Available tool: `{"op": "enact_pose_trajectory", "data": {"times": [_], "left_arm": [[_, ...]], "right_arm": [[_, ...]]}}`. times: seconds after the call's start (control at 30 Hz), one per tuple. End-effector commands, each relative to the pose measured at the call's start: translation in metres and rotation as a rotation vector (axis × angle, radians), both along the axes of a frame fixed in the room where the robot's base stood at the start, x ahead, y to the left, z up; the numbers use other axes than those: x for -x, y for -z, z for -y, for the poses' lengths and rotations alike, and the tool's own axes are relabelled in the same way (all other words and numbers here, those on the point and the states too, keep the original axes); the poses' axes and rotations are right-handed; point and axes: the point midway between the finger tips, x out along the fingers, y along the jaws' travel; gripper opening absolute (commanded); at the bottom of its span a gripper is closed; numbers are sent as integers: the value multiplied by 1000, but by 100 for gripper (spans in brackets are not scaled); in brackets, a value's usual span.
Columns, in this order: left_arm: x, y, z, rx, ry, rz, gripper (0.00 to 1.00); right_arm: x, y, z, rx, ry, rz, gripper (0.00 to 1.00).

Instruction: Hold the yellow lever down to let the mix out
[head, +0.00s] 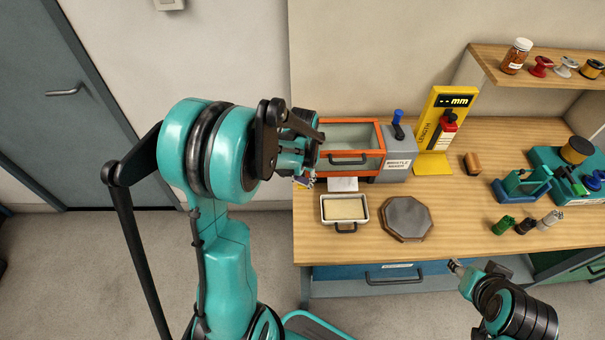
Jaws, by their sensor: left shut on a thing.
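The bristle mixer (399,165) stands on the bench, with an orange-framed clear drum (351,135) and a blue-knobbed crank (398,122) at its right. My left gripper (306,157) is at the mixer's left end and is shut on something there. The yellow lever does not show; the gripper and wrist cover that end, and its grip on the lever cannot be seen directly. A white tray (345,226) with a cream-coloured inside sits in front of the drum. My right gripper (456,266) is low in front of the bench, apart from everything; its jaws are too small to read.
A yellow length gauge (434,166) stands right of the mixer. An octagonal grey plate (405,217) lies right of the tray. Several spools, a teal winder (521,187) and a shelf (535,80) fill the right side. Bare wood (457,222) lies between.

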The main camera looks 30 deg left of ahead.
Motion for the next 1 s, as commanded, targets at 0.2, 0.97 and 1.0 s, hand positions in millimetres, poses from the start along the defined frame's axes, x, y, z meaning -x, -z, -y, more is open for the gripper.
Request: {"op": "enact_pose_trajectory", "data": {"times": [0.2,0.97,1.0], "left_arm": [[1,-29,0,-1,0,-2,0],[2,-71,0,-1,-1,-2,0],[3,-72,1,-2,0,3,0]], "right_arm": [[0,-22,0,0,0,0,44],[0,-50,0,0,0,0,23],[0,-48,0,0,0,0,12]]}}
